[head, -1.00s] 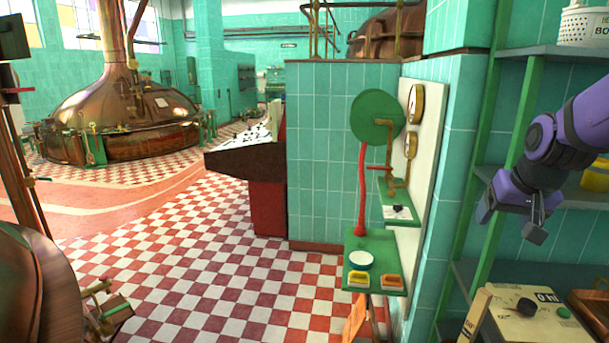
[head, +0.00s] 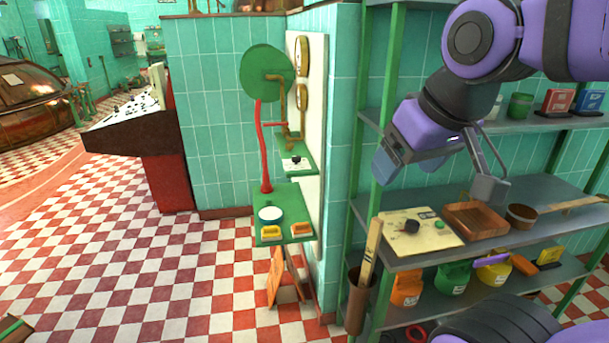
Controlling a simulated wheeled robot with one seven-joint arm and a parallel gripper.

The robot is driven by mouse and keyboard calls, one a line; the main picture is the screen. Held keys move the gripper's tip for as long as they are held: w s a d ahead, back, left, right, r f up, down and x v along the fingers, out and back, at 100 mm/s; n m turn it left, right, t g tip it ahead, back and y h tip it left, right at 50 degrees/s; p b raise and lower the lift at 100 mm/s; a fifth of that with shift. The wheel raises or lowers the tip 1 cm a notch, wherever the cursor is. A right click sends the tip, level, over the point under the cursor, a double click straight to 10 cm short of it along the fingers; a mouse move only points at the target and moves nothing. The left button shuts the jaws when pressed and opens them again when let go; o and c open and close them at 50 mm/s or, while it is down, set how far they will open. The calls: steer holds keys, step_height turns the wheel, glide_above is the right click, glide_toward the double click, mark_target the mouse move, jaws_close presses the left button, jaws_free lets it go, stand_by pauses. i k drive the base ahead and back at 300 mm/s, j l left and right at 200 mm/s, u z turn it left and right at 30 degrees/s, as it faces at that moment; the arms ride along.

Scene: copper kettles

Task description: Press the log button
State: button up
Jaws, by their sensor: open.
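A cream box (head: 431,239) lies on the middle shelf. It has a black knob (head: 411,226), a small dark display and a small green button (head: 439,224). No label reading "log" can be made out, so I cannot tell for sure that this is the log button. My gripper (head: 440,178) is open and empty, its two fingers wide apart. In the picture it hangs above the box, apart from it. The button is in plain view below the fingers.
A wooden tray (head: 475,220) and a round bowl (head: 521,215) stand right of the box. Several coloured jugs sit on the shelf below. A green wall stand (head: 286,229) with gauges is at left. The checkered floor (head: 150,270) at left is clear.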

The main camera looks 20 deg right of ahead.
mark_target(439, 223)
steer(key=z, duration=1.3)
